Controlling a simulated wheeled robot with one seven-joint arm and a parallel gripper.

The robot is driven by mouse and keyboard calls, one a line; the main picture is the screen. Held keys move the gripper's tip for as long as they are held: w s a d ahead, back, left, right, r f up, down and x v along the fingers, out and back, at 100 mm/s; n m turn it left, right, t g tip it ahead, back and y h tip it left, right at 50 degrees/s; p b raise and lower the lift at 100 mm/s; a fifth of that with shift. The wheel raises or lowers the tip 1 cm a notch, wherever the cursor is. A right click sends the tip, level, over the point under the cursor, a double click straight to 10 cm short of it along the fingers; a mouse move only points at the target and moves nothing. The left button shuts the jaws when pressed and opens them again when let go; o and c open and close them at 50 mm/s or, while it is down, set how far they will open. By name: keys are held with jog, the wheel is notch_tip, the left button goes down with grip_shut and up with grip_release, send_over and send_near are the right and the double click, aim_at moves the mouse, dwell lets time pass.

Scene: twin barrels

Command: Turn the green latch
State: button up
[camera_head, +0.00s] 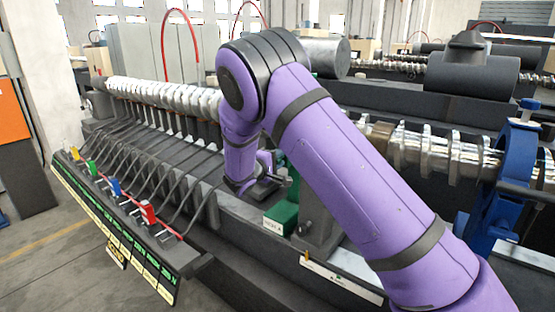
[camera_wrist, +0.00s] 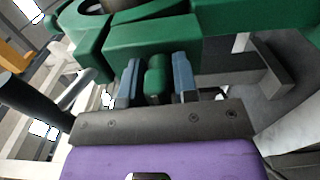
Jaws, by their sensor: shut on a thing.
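The green latch (camera_wrist: 155,86) is a short, rounded green tab in the wrist view. It sits between the two blue-grey fingers of my gripper (camera_wrist: 156,66), which is shut on it. The tab stands in front of a larger green body (camera_wrist: 150,34) across the top of that view. In the head view my gripper (camera_head: 277,178) is at the green fixture (camera_head: 284,216) beside the machine bed. The latch itself cannot be made out there, and my purple arm hides part of the fixture.
A row of bright shaft lobes (camera_head: 165,92) runs along the machine at left, with a blue clamp ring (camera_head: 510,180) at right. A control panel (camera_head: 125,225) with yellow, green, blue and red pieces stands front left. Open floor (camera_head: 60,270) lies at lower left.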

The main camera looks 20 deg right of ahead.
jog(key=shift+m, duration=0.3)
jog(key=shift+f, duration=0.1)
jog(key=o, duration=0.7)
jog(key=v, duration=1.1)
